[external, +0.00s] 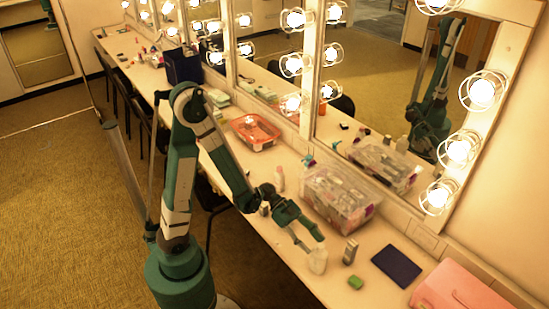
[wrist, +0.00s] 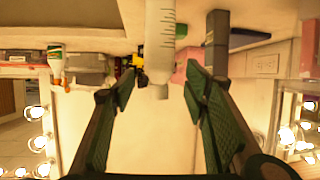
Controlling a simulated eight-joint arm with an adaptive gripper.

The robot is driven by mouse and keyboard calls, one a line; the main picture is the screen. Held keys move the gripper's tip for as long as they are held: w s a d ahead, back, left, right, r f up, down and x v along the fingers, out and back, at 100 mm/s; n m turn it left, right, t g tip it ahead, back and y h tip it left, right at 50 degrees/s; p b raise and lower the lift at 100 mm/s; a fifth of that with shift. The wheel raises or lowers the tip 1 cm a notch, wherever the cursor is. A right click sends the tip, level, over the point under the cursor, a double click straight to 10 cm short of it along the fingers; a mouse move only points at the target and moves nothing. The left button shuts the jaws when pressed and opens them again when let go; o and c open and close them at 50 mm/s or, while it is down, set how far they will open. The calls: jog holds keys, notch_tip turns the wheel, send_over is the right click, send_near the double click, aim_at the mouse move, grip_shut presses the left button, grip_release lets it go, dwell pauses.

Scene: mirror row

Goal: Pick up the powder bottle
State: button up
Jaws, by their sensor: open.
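A pale white bottle (external: 318,260), which looks like the powder bottle, stands near the front edge of the counter. In the wrist view, a whitish bottle with graduation marks (wrist: 160,42) shows at the top middle, beyond and between my fingertips. My gripper (wrist: 158,88) is open and empty, with one finger on each side of the bottle's line. In the external view my gripper (external: 311,245) is just above and beside the white bottle. I cannot tell whether a finger touches it. The bottle's label is not readable.
A grey box (external: 350,252) stands close right of the bottle, with a green block (external: 355,282) in front. A dark blue flat case (external: 396,266) and a pink box (external: 462,290) lie further right. A clear bin (external: 340,198) stands behind, against the lit mirror (external: 400,120).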

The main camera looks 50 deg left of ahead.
aim_at(315, 247)
dwell(0.4)
jog(key=shift+b+x, duration=0.6)
jog(key=shift+x, duration=2)
jog(key=shift+s, duration=0.1)
jog(key=shift+c, duration=0.2)
jog(key=c, duration=1.4)
